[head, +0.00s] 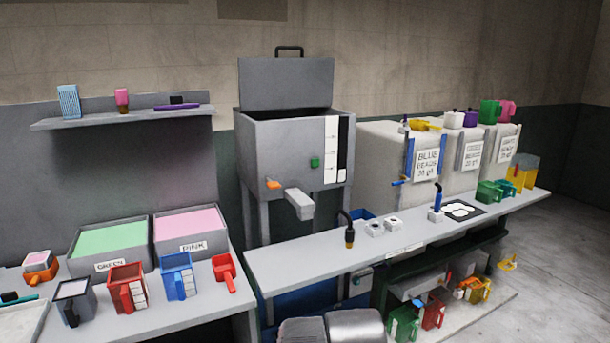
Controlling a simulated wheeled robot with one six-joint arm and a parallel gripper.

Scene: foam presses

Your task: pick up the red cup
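A red measuring cup (121,272) with a white scale label and a handle stands upright on the left counter, between a dark grey cup (72,290) and a blue cup (180,262). A smaller red scoop (222,264) lies to the right of the blue cup. Another red cup (434,313) stands on the low shelf at the lower right, beside a green cup (404,322). I cannot tell which red one is meant. My gripper is not in view; only grey rounded parts, likely mine, show at the bottom edge.
Green and pink bins (192,252) stand behind the cups on the left counter. A grey hopper machine (284,140) rises in the middle, its spout over the long bench (300,260). White labelled bead containers stand behind the bench.

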